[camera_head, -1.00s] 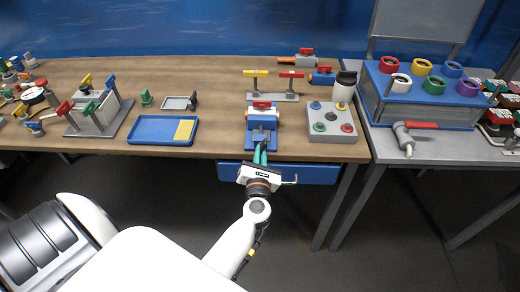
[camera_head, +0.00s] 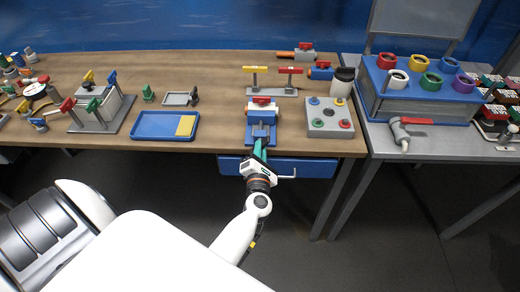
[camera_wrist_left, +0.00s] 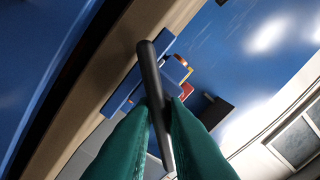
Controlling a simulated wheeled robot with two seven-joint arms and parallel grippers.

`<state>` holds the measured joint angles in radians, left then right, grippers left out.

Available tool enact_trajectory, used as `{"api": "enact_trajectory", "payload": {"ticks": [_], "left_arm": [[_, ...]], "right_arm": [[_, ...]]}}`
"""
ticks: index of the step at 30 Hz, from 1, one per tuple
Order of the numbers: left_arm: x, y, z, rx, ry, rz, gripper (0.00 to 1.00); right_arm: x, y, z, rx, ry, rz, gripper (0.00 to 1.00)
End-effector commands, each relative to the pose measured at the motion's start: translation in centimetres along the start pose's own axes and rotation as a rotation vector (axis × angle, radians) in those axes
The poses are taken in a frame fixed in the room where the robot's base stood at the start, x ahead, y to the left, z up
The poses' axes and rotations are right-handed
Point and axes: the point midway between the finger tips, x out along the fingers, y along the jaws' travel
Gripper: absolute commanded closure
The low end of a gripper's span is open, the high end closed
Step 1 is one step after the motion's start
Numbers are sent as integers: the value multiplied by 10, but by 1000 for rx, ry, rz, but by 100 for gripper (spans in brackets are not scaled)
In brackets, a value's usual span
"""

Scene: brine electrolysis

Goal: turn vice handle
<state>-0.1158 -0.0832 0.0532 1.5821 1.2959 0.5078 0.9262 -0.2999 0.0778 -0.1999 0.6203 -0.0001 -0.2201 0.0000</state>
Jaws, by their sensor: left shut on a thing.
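The blue vice (camera_head: 261,132) stands at the front edge of the wooden table, with a white piece and a red part on top. My left gripper (camera_head: 260,149) reaches up to its front from below, with its green fingers near the vice. In the left wrist view, the green fingers (camera_wrist_left: 158,108) are shut on a dark bar, the vice handle (camera_wrist_left: 149,65). The handle's free end sticks out past the fingertips, tilted in that picture. The fingers hide part of the handle. In the head view, the handle cannot be made out. My right gripper is not in view.
A blue tray (camera_head: 155,126) lies left of the vice. A grey button box (camera_head: 330,128) stands close on its right. A blue drawer front (camera_head: 312,168) is under the table edge beside my gripper. A grey side table (camera_head: 432,142) stands at the right.

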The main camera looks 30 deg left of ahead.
Motion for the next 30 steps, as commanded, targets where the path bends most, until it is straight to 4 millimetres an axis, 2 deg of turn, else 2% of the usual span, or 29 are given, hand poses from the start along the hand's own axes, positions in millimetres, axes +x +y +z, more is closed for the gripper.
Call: {"api": "enact_trajectory", "payload": {"ticks": [24, 25, 27, 30], "left_arm": [[-1, 2, -1, 2, 3, 5, 100], [-1, 2, -1, 2, 3, 5, 82], [-1, 2, -1, 1, 3, 5, 71], [-1, 1, 0, 1, 2, 4, 69]], "right_arm": [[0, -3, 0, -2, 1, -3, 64], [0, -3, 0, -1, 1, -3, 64], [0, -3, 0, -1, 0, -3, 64], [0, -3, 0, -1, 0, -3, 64]]}}
